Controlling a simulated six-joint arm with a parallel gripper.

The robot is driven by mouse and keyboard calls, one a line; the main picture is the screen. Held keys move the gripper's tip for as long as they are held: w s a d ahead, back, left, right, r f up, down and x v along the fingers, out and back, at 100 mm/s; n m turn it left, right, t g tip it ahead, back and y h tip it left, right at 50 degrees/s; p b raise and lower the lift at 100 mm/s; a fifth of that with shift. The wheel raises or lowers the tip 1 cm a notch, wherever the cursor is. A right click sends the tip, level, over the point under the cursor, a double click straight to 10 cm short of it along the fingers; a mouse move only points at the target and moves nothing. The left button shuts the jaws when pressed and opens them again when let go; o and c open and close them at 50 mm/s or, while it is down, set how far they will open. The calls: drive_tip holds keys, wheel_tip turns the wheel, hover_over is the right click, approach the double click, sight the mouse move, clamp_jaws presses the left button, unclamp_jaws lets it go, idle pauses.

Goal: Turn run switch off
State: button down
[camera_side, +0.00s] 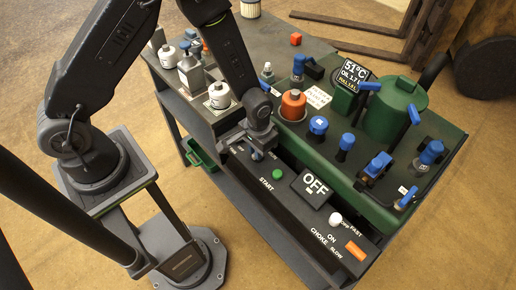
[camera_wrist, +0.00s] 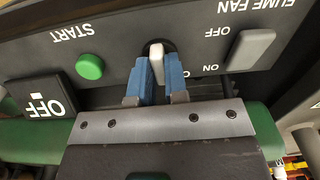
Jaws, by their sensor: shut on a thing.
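The run switch (camera_wrist: 157,52) is a pale lever on a dark round mount in the black panel, seen upside down in the wrist view. The blue fingers of my gripper (camera_wrist: 160,82) stand on either side of it, shut on it. OFF and ON labels are printed beside it. In the side view my gripper (camera_side: 257,153) reaches down to the panel's left end and hides most of the switch.
A green START button (camera_side: 279,174) sits beside the switch. A grey fume fan rocker (camera_wrist: 251,49) is on its other side. The green machine deck (camera_side: 340,170) with blue-handled parts and an orange cap (camera_side: 293,105) stands behind the panel. White bottles (camera_side: 219,95) stand on the cart.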

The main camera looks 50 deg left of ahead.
drive_tip(key=n, duration=0.5)
drive_tip(key=shift+n, duration=0.3)
idle(0.4)
drive_tip(key=c, duration=1.1)
unclamp_jaws()
drive_tip(key=shift+c, duration=0.2)
wheel_tip(320, 180, up, 14)
